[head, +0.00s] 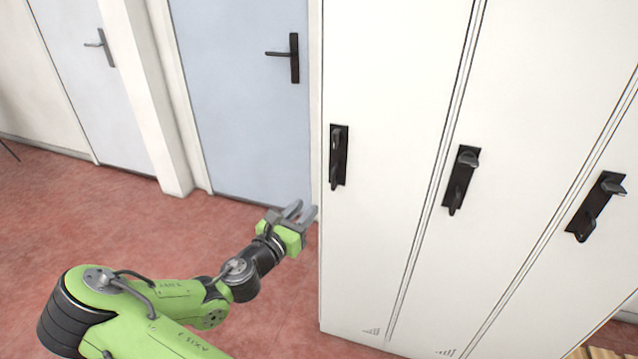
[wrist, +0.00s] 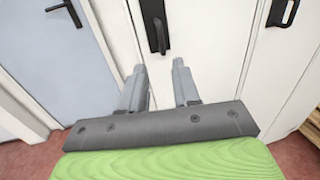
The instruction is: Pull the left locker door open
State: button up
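The left locker door (head: 385,90) is white and closed, the leftmost of three doors side by side. Its black handle (head: 338,157) is upright on the door's left side. In the wrist view the same handle (wrist: 155,27) is at the top, ahead of and above the fingertips. My gripper (head: 300,211) is at the lower left of that handle, apart from it. In the wrist view my gripper (wrist: 160,72) has its two grey fingers spread with nothing between them.
The middle locker handle (head: 461,180) and right locker handle (head: 595,206) are to the right. A blue-grey room door (head: 240,110) is at the left of the lockers, with a black lever (head: 293,57). The red floor (head: 130,220) is clear at the left.

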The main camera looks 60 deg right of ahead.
aim_at(332, 181)
jog(key=d, duration=0.4)
jog(key=d+b, duration=0.1)
jog(key=d, duration=0.4)
jog(key=d+b, duration=0.1)
jog(key=d, duration=0.4)
jog(key=shift+s+d, duration=0.15)
jog(key=shift+s, duration=0.2)
grip_shut()
